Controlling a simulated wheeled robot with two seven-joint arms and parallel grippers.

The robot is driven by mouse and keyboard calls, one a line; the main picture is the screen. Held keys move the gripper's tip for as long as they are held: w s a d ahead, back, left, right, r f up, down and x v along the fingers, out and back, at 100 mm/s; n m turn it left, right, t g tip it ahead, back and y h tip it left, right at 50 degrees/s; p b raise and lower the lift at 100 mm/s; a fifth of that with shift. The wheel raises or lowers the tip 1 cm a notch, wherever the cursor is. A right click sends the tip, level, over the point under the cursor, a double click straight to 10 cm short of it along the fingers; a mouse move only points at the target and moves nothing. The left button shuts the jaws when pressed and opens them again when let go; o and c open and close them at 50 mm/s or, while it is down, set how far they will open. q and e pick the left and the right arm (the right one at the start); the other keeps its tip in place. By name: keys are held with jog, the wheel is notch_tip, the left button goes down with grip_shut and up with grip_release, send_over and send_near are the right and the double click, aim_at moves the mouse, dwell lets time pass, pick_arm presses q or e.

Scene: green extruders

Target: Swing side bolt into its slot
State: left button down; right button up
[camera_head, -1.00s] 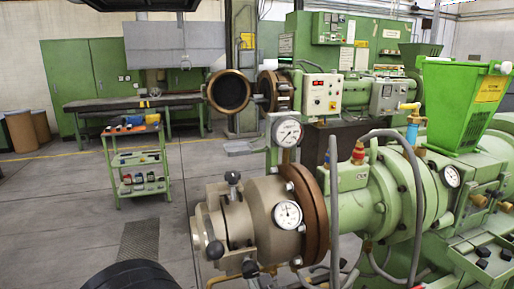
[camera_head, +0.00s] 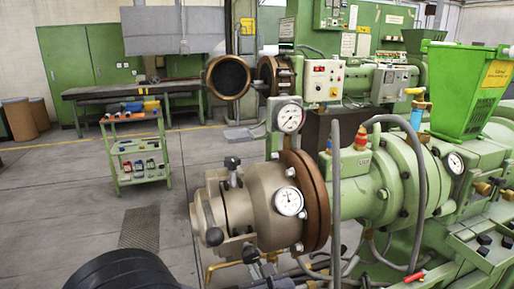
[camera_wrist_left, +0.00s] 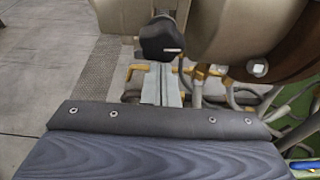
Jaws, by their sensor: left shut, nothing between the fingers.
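The beige extruder head (camera_head: 265,205) carries black-knobbed bolts. One knob (camera_head: 232,162) stands upright on top, one side bolt knob (camera_head: 213,236) sticks out at the front left, and a lower knob (camera_head: 250,253) hangs beneath. I cannot tell for sure which bolt is the task's, or whether any sits in its slot. In the left wrist view my left gripper (camera_wrist_left: 161,68) is shut and empty, its grey fingers together just below a black knob (camera_wrist_left: 162,38). I cannot tell whether they touch it. My right gripper is out of view.
A brown flange (camera_head: 312,200) and pressure gauges (camera_head: 289,201) sit right of the bolts. Grey hoses (camera_head: 420,190) and yellow pipes (camera_head: 222,265) run close by. A green cart (camera_head: 140,160) stands back left. The floor left of the head is open.

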pick_arm(q)
jog(key=p+v, duration=0.1)
jog(key=v, duration=0.6)
jog(key=shift+s+f+p, duration=0.3)
jog(key=shift+p, duration=0.1)
jog(key=s+a+f+n+g, duration=0.1)
jog(key=s+a+n+g, duration=0.2)
jog(key=a+n+g, duration=0.5)
jog(key=s+a+f+n+g, duration=0.1)
jog(key=s+a+n+g, duration=0.15)
jog(key=a+n, duration=0.7)
jog(key=s+a+r+n+t+h, duration=0.1)
jog(key=s+a+n+h, duration=0.1)
jog(key=s+n+h, duration=0.2)
jog(key=s+a+r+n+t+h, duration=0.1)
jog(key=s+a+r+n+h, duration=0.1)
jog(key=s+n, duration=0.6)
jog(key=a+n+h, duration=0.1)
jog(key=n+h, duration=0.1)
jog(key=n, duration=0.2)
jog(key=shift+s+n, duration=0.25)
jog(key=shift+n, duration=0.1)
